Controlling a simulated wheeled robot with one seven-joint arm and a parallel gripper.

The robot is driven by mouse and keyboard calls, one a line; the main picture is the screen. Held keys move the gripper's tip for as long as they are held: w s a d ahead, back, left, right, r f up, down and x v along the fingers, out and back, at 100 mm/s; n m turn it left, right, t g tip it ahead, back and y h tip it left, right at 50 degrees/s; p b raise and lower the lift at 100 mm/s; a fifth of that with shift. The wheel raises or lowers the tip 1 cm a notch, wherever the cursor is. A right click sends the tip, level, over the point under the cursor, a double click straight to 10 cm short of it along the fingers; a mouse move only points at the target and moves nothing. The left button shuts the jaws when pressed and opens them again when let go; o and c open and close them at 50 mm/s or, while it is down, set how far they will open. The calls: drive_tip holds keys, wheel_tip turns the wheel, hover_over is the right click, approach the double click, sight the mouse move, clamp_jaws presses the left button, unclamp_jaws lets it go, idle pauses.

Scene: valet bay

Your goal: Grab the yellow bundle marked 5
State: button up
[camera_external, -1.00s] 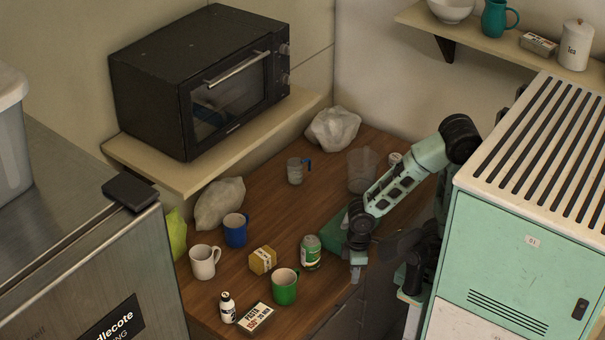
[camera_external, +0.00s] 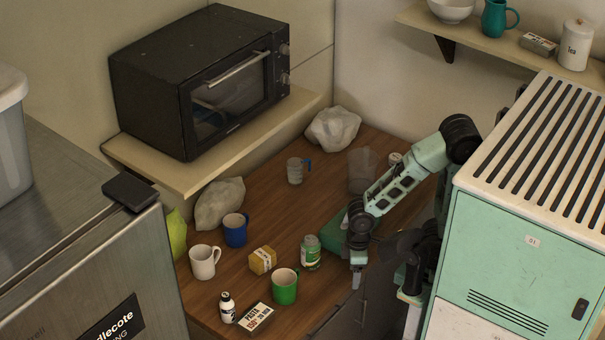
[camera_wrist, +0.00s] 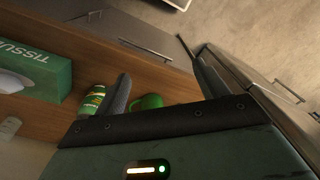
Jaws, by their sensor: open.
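The yellow bundle (camera_external: 262,260) lies on the wooden counter, with a pale band around it. Its mark is too small to read. It stands left of the green can (camera_external: 310,253) and behind the green mug (camera_external: 285,287). My gripper (camera_external: 356,280) is at the counter's front edge, right of the can and apart from the bundle. In the wrist view my gripper (camera_wrist: 165,88) has its two fingers spread, with nothing held. The green mug (camera_wrist: 148,102) and the green can (camera_wrist: 91,101) show beyond the fingers there. I cannot see the bundle in that view.
A white mug (camera_external: 203,262), blue mug (camera_external: 235,230), small bottle (camera_external: 227,308) and pasta box (camera_external: 256,318) stand around the bundle. A green tissue box (camera_wrist: 35,70) is beside my arm. An oven shelf (camera_external: 180,180) overhangs the back. The counter's middle is mostly clear.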

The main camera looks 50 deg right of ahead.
wheel_tip(320, 180, up, 5)
drive_tip(key=w+d+f+m+g+y+b, duration=0.1)
drive_tip(key=w+m+y, duration=0.3)
drive_tip(key=w+m, duration=0.5)
drive_tip(key=w+d+f+m+g+y+b, duration=0.1)
drive_tip(key=w+m+g+y, duration=0.15)
drive_tip(key=w+m, duration=0.65)
drive_tip(key=w+d+r+m+t+y, duration=0.2)
drive_tip(key=w+d+m+t+y, duration=0.4)
drive_tip(key=w+d+m, duration=0.5)
drive_tip(key=n, duration=0.2)
approach(265, 252)
drive_tip(key=shift+g, duration=0.25)
drive_tip(key=x, duration=0.3)
drive_tip(key=p+x, duration=0.1)
drive_tip(key=x, duration=0.2)
drive_tip(key=shift+s+f, duration=0.2)
drive_tip(key=shift+f, duration=0.1)
drive_tip(key=x, duration=0.1)
drive_tip(key=p+x, duration=0.2)
drive_tip(key=x, duration=0.1)
drive_tip(key=shift+w+a+r, duration=0.1)
drive_tip(key=shift+w+r, duration=0.2)
drive_tip(key=shift+w+a+f, duration=0.1)
drive_tip(key=shift+a+f, duration=0.25)
drive_tip(key=shift+a, duration=0.2)
drive_tip(key=c, duration=1.1)
